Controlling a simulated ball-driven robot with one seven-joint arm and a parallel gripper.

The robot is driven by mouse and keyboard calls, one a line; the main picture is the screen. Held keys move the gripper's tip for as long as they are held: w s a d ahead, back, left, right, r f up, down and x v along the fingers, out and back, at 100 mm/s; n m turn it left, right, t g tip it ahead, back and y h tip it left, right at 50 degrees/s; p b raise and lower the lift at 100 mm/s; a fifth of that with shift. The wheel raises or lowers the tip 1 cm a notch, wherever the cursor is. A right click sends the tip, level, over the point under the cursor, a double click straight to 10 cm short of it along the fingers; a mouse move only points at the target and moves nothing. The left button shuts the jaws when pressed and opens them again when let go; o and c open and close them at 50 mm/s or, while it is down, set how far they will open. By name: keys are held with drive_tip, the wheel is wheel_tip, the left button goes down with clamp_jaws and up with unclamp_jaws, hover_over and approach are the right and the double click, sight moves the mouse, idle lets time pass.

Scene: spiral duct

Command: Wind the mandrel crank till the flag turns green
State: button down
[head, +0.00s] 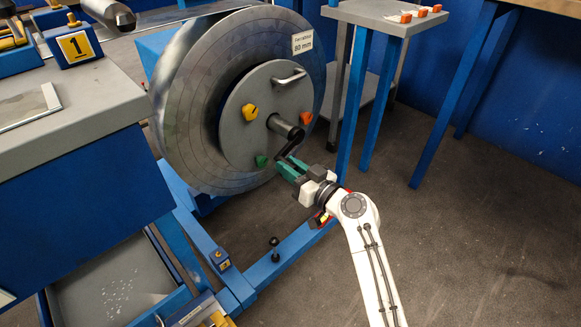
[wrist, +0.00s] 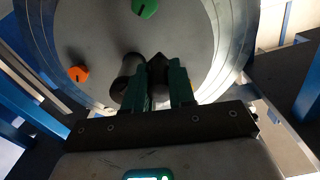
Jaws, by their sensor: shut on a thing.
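The crank (head: 292,142) is a dark arm on the shaft at the middle of a grey hub plate (head: 236,105), on the face of a large steel coil (head: 190,110). It points down from the shaft. My gripper (head: 287,166) has teal fingers and comes in from the lower right, shut on the crank's handle end. In the wrist view my gripper (wrist: 156,88) closes around a dark handle (wrist: 157,68), mostly hidden between the fingers. I cannot make out the flag for sure; a small red and yellow piece (head: 321,218) shows beside my wrist.
The hub plate carries yellow (head: 250,112), orange (head: 306,118) and green (head: 262,161) knobs and a bar handle (head: 289,78). A grey-topped bench (head: 70,120) stands left, a small table (head: 380,14) behind right. Blue frame beams (head: 285,262) lie below; the floor at right is clear.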

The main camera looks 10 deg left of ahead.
drive_tip(key=m, duration=0.1)
drive_tip(key=r+m+p, duration=0.2)
drive_tip(key=shift+s+a+r, duration=0.2)
drive_tip(key=shift+s, duration=0.05)
drive_tip(key=shift+r+m+p, duration=0.65)
drive_tip(key=shift+m+p, duration=0.1)
drive_tip(key=shift+m, duration=0.55)
drive_tip(key=c, duration=1)
unclamp_jaws()
drive_tip(key=shift+o, duration=0.2)
drive_tip(key=shift+s+d, duration=0.1)
drive_tip(key=p+v, duration=0.2)
drive_tip(key=v, duration=0.8)
drive_tip(key=shift+s+d, duration=0.2)
drive_tip(key=shift+d, duration=0.05)
